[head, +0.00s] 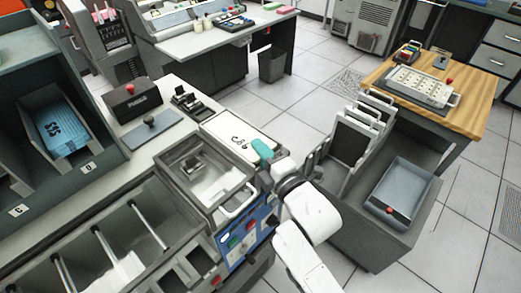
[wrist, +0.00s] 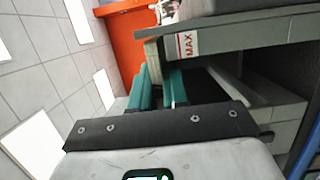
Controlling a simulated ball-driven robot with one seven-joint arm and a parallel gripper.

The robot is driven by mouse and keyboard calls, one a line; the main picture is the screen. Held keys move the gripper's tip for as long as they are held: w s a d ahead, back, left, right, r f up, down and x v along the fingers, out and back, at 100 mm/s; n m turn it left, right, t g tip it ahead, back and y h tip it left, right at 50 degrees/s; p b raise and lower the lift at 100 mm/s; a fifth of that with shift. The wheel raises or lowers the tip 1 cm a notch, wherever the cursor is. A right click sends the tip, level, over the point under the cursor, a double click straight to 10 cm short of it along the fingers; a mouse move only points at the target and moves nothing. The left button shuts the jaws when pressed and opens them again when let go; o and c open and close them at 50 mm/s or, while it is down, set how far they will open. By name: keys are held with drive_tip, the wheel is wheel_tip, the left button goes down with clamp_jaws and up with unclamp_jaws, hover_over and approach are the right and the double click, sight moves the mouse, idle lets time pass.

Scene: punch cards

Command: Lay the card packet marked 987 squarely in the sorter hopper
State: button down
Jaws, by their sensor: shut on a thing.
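The card packet (head: 232,133) is white on top with a dark handwritten number that reads as 987 from the other side. It lies flat at the back end of the sorter (head: 245,247), behind a clear-lidded box. My gripper (head: 262,153) has teal fingers and is shut on the packet's right edge. In the wrist view the gripper (wrist: 160,85) closes on the packet's pale edge (wrist: 153,52), beside a grey wall with a red MAX label (wrist: 188,43). I cannot tell whether the packet rests on the hopper floor; the hopper inside is mostly hidden.
The clear-lidded box (head: 205,170) stands close in front of the packet. A blue packet (head: 58,130) sits in a pocket rack at the left. A black box with a red knob (head: 133,100) stands behind. A grey cart (head: 365,225) with a tray stands right of my arm.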

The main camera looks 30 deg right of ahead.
drive_tip(key=shift+f+b, duration=3.25)
drive_tip(key=shift+f, duration=1.15)
drive_tip(key=c, duration=1)
unclamp_jaws()
drive_tip(key=shift+c, duration=0.2)
drive_tip(key=shift+s, duration=0.1)
drive_tip(key=s+b, duration=0.2)
drive_tip(key=s, duration=0.8)
drive_tip(key=shift+s+d, duration=0.3)
drive_tip(key=shift+d, duration=0.05)
